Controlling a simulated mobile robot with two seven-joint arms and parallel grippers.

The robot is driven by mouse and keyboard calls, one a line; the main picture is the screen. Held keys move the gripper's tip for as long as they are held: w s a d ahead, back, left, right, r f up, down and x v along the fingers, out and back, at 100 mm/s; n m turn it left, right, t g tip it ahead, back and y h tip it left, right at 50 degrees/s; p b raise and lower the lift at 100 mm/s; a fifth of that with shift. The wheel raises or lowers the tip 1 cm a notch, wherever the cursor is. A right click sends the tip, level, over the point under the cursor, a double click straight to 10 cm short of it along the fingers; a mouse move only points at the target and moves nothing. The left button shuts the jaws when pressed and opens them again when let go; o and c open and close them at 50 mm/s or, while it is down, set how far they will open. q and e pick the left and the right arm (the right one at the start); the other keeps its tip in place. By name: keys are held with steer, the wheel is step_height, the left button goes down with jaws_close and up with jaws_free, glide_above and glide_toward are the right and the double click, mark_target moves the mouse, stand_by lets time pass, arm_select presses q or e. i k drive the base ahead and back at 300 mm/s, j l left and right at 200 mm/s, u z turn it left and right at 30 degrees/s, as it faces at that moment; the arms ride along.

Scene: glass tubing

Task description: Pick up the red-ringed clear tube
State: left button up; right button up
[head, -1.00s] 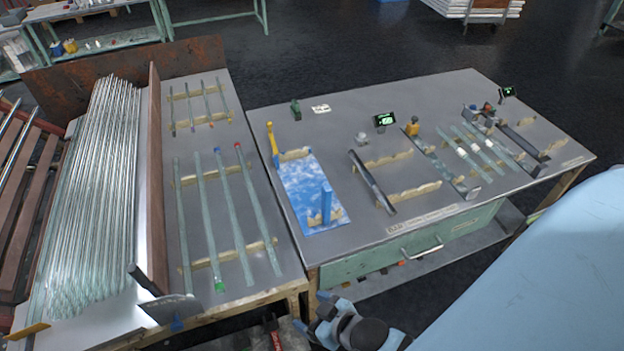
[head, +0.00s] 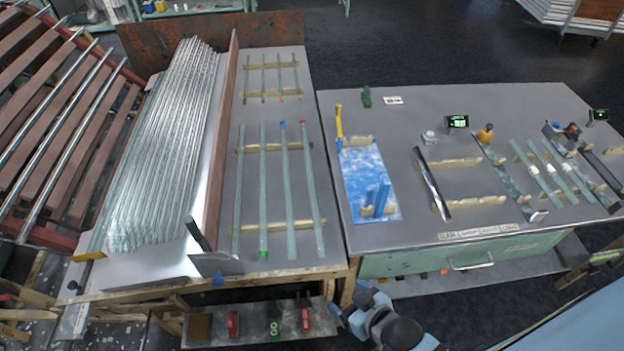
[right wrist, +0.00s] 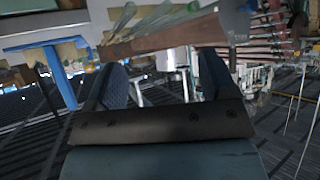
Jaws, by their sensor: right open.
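A long clear tube with a red ring at its far end (head: 312,190) lies rightmost on the front wooden rests of the left table. Beside it lie a tube with a blue far end (head: 288,190), one with a green near end (head: 263,190) and a plain-looking one (head: 237,190). My right gripper (head: 352,300) is below the tables' front edge, apart from the tubes. Its fingers (right wrist: 160,78) stand open and empty in the right wrist view. My left gripper is not in view.
Several shorter tubes lie on back rests (head: 270,65), one also with a red end. A brown divider (head: 222,130) separates the rack from a heap of glass tubes (head: 170,150). The right table (head: 410,115) holds a blue mat (head: 355,170) with upright posts, and small displays.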

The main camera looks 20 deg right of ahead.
mark_target(315, 207)
steer(key=l+u, duration=0.35)
steer(key=l, duration=0.25)
steer(key=l+u, duration=0.35)
steer(key=l, duration=0.25)
steer(key=i, duration=0.05)
